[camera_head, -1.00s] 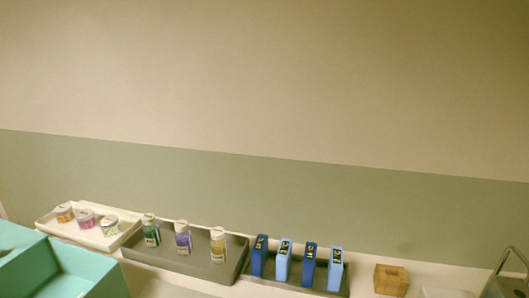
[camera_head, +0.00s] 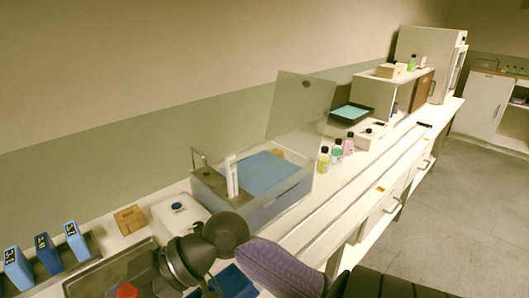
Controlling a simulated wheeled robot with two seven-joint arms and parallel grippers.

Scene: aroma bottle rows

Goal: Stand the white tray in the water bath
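The water bath (camera_head: 283,207) is a grey box on the bench with a blue surface inside. Its clear lid (camera_head: 300,105) stands raised at the back. A narrow white upright piece (camera_head: 232,178) stands at its left end; I cannot tell whether it is part of the bath. I do not make out the white tray for certain in this view. Dark and purple arm parts of mine cross the bottom middle, in front of the bath. Neither gripper's fingertips can be seen.
Blue boxes (camera_head: 46,254) stand in a grey tray at the left, beside a wooden block (camera_head: 129,219) and a white device (camera_head: 180,215). Several coloured bottles (camera_head: 337,151) stand right of the bath. A black tray (camera_head: 350,113) lies behind them. The bench front strip is clear.

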